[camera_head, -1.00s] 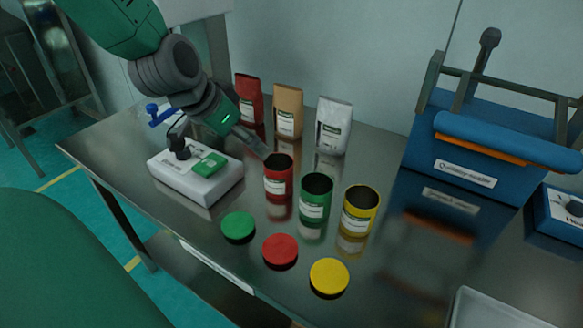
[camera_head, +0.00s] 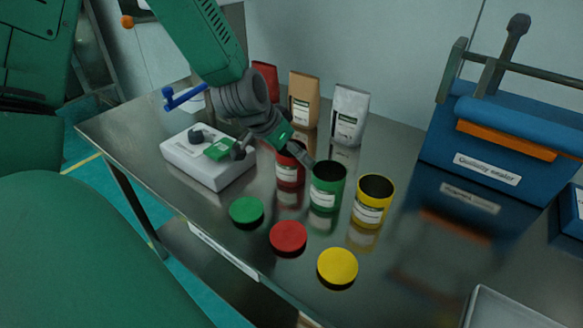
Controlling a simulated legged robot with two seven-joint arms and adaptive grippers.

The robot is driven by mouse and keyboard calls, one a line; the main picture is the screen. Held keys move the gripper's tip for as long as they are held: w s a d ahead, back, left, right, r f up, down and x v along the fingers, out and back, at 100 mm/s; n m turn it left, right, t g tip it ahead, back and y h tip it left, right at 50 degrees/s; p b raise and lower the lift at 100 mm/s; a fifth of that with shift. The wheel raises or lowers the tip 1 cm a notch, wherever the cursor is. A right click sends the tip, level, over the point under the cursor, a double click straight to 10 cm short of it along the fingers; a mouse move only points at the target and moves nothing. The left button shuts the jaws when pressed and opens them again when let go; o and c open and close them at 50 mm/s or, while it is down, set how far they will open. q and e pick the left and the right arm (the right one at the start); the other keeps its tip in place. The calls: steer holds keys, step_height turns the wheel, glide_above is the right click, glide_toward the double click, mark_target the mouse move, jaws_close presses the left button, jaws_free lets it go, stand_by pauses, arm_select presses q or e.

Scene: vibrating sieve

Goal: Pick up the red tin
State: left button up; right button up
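The red tin (camera_head: 288,172) stands upright on the metal table, in a row with the green tin (camera_head: 326,189) and the yellow tin (camera_head: 373,203). Its top is partly hidden by my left gripper (camera_head: 300,154), which comes down from the upper left. A grey finger crosses the red tin's rim and ends close to the green tin. Another dark part shows left of the tin, but I cannot tell if it is the second finger, nor whether the gripper touches the tin. My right gripper is out of view.
Green (camera_head: 246,210), red (camera_head: 288,237) and yellow lids (camera_head: 337,266) lie in front of the tins. A white device (camera_head: 207,163) stands left. Red, brown (camera_head: 304,100) and white bags (camera_head: 349,115) stand behind. A blue machine (camera_head: 494,137) is right, a tray (camera_head: 510,308) lower right.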

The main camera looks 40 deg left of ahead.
arm_select(q)
steer(key=shift+w+d+f, duration=0.25)
steer(key=shift+w+f, duration=0.05)
steer(key=shift+f, duration=0.05)
steer(key=shift+s+a, duration=0.1)
steer(key=shift+a, duration=0.2)
steer(key=shift+c, duration=0.3)
steer(key=shift+a+f, duration=0.15)
steer(key=shift+a, duration=0.3)
steer(key=c, duration=1.2)
steer(key=shift+d, duration=0.15)
